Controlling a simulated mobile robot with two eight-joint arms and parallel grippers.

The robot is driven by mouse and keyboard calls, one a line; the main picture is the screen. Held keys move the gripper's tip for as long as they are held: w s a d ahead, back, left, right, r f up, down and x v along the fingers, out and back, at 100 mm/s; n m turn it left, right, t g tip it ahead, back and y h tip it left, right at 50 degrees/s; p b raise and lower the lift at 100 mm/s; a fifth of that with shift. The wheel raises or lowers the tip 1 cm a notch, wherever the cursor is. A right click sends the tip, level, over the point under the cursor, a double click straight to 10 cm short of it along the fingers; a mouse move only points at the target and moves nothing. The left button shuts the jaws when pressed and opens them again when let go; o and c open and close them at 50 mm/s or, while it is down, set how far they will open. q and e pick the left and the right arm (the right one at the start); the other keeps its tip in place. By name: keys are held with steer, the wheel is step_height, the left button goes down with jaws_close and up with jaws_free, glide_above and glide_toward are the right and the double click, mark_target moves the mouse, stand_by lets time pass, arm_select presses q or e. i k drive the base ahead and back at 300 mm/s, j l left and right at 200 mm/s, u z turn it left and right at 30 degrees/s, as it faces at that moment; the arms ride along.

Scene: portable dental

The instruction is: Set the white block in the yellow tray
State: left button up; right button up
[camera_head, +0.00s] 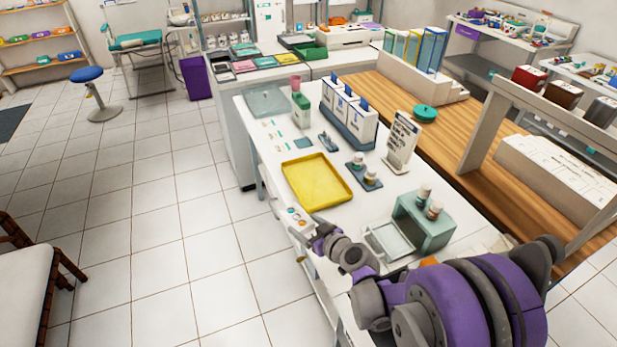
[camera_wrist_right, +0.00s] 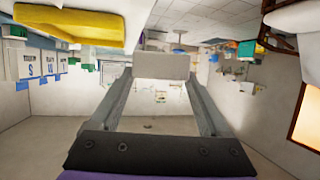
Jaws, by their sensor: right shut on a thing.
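The yellow tray (camera_head: 316,181) lies flat on the white worktop in the head view and looks empty. In the right wrist view its yellow underside or edge (camera_wrist_right: 70,28) shows at the top left. My right gripper (camera_head: 318,236) is just in front of the tray's near side, by the worktop's front edge. In the right wrist view its two fingers are shut on the white block (camera_wrist_right: 161,66), a plain pale block held at the fingertips. The block is hard to make out in the head view. My left gripper is not in view.
A green-grey holder with bottles (camera_head: 423,218) stands right of my right gripper. Small bottles on a dark stand (camera_head: 364,172), a sign (camera_head: 402,140) and white boxes (camera_head: 348,112) stand behind the tray. A pink-topped bottle (camera_head: 301,108) is at the back.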

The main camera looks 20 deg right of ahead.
mark_target(319, 190)
steer(key=i+j, duration=0.3)
steer(key=i, duration=0.2)
steer(key=i+j, duration=0.25)
steer(key=i, duration=0.25)
steer(key=i+j, duration=0.3)
steer(key=i, duration=0.2)
steer(key=i+j, duration=0.3)
steer(key=i, duration=0.2)
steer(key=i+z, duration=0.1)
steer(key=z, duration=0.3)
steer(key=i+j+z, duration=0.1)
steer(key=z, duration=0.3)
steer(key=j+z, duration=0.15)
steer(key=z, duration=1.35)
steer(key=i+j, duration=0.05)
